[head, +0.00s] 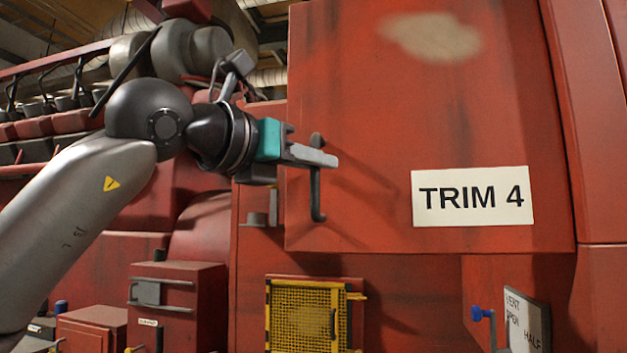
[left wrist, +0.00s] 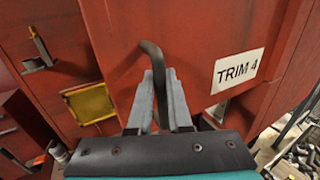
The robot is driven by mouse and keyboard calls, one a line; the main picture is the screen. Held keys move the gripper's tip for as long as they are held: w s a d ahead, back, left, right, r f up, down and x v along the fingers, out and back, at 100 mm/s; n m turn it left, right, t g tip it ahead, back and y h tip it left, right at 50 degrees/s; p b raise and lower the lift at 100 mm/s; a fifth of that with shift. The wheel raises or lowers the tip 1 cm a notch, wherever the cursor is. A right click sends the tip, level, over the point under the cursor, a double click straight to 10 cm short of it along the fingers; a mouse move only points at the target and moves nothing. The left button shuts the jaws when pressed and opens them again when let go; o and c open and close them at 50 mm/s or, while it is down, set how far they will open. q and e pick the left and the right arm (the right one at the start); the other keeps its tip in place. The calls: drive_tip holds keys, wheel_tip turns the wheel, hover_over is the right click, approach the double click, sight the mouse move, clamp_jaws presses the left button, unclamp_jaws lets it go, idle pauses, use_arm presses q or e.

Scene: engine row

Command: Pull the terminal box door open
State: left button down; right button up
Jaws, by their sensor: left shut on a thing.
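A large red door (head: 385,130) with a white "TRIM 4" sign (head: 473,197) fills the middle of the head view. Its dark upright bar handle (head: 317,205) is near the door's left edge. My left gripper (head: 322,158) reaches in from the left and is shut on this handle. In the left wrist view the handle (left wrist: 152,55) passes between the two grey fingers (left wrist: 160,90), and the sign shows at right. I cannot tell whether the door stands slightly ajar. My right gripper is not in view.
Below the door are a yellow mesh guard (head: 305,315) and, to its right, a blue-knobbed valve (head: 482,313) by a small plate. A red box with a latch (head: 160,292) stands at lower left. Red engine parts (head: 35,130) line the back left.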

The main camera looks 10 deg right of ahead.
use_arm(q)
drive_tip(key=shift+s, duration=0.35)
drive_tip(key=c, duration=0.8)
unclamp_jaws()
drive_tip(key=shift+c, duration=0.2)
drive_tip(key=b+v, duration=0.3)
drive_tip(key=v, duration=1.2)
drive_tip(key=shift+a, duration=0.1)
